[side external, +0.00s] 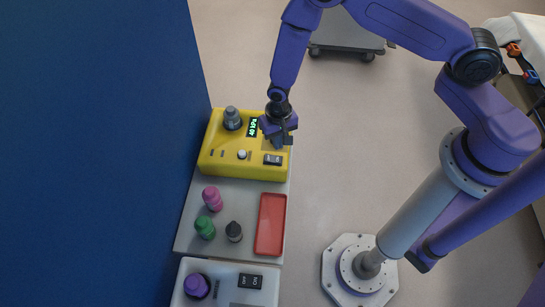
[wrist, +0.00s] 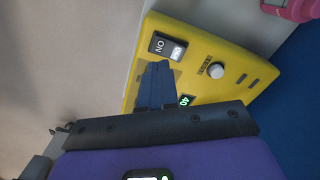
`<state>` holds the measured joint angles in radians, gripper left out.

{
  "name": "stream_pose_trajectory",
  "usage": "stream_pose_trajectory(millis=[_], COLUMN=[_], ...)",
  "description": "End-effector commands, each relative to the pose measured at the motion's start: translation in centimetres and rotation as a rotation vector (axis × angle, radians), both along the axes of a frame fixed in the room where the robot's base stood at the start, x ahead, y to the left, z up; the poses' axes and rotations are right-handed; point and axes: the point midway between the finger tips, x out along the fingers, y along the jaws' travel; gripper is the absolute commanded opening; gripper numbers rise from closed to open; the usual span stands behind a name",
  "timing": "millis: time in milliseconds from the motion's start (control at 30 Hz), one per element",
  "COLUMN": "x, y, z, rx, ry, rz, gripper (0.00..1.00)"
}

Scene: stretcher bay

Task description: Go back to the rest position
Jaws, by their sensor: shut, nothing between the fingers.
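My gripper (side external: 277,142) is shut and empty, over the right part of the yellow device (side external: 215,155). In the wrist view my gripper (wrist: 155,85) shows its closed fingers in front of the yellow device (wrist: 225,45), near its rocker switch (wrist: 167,46). I cannot tell whether the fingertips touch the device. The device has a lit display (side external: 253,127), a white knob (side external: 242,154) and a grey fitting (side external: 232,118) on top. My gripper covers part of the panel.
Pink (side external: 212,198), green (side external: 205,228) and dark (side external: 234,231) fittings stand beside a red tray (side external: 271,224). A grey unit (side external: 230,292) holds a purple fitting (side external: 197,286). A blue wall (side external: 90,150) stands left.

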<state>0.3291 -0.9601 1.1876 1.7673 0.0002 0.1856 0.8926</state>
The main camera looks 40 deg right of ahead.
Motion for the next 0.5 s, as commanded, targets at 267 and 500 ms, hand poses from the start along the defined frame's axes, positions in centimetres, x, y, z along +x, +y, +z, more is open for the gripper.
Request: stream_pose_trajectory(millis=[267, 500], x=[-0.04, -0.08], y=[-0.05, 0.09], z=[0.61, 1.11], rx=[-0.001, 0.000], ry=[0.001, 0.000], rz=[0.000, 0.013], gripper=[0.00, 0.00])
